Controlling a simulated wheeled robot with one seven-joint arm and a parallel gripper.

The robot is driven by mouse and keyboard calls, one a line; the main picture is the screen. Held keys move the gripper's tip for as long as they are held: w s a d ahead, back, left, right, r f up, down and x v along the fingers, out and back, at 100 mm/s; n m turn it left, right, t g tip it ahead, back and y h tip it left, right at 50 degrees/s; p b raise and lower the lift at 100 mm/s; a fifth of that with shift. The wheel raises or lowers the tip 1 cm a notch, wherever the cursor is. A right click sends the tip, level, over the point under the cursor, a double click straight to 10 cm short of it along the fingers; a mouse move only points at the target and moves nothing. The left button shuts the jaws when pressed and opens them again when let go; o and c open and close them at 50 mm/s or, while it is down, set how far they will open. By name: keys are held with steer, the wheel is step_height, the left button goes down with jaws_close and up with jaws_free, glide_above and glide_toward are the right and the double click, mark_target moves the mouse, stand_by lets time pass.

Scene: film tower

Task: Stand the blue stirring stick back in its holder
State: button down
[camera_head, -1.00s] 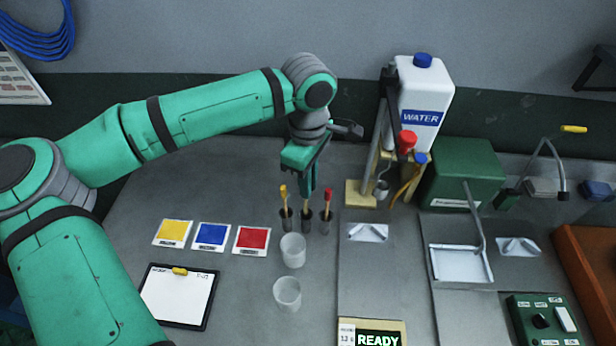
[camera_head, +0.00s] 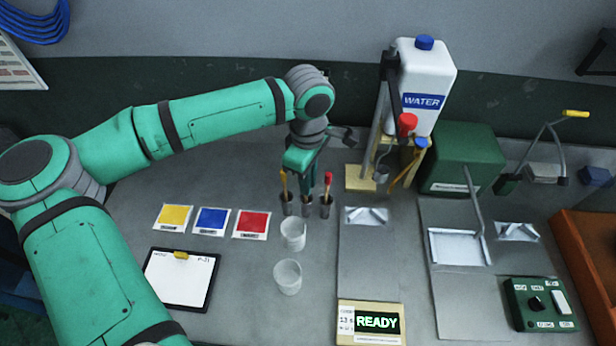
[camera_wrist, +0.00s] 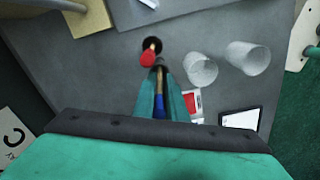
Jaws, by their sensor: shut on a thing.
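My gripper (camera_head: 306,188) points down over the middle of three small dark holders. It is shut on the blue stirring stick, whose blue handle (camera_wrist: 159,104) and pale shaft show between the fingers in the wrist view. The stick looks roughly upright, above or in the middle holder (camera_head: 306,209); I cannot tell how deep its lower end is. A yellow stick (camera_head: 284,184) stands in the left holder (camera_head: 287,207). A red stick (camera_head: 327,182) stands in the right holder (camera_head: 326,210), close beside my gripper; its red top (camera_wrist: 147,58) also shows in the wrist view.
Two clear cups (camera_head: 293,234) (camera_head: 288,277) stand in front of the holders. Yellow, blue and red cards (camera_head: 251,224) lie to the left, with a clipboard (camera_head: 181,280) below them. A water bottle (camera_head: 424,80) on a stand rises at the right.

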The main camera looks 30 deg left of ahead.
steer(key=shift+f, duration=0.1)
steer(key=c, duration=2)
jaws_free()
steer(key=shift+o, duration=1.4)
step_height(320, 180, up, 11)
steer(key=shift+f, duration=0.1)
steer(key=shift+s+a, duration=0.1)
steer(key=shift+s, duration=0.05)
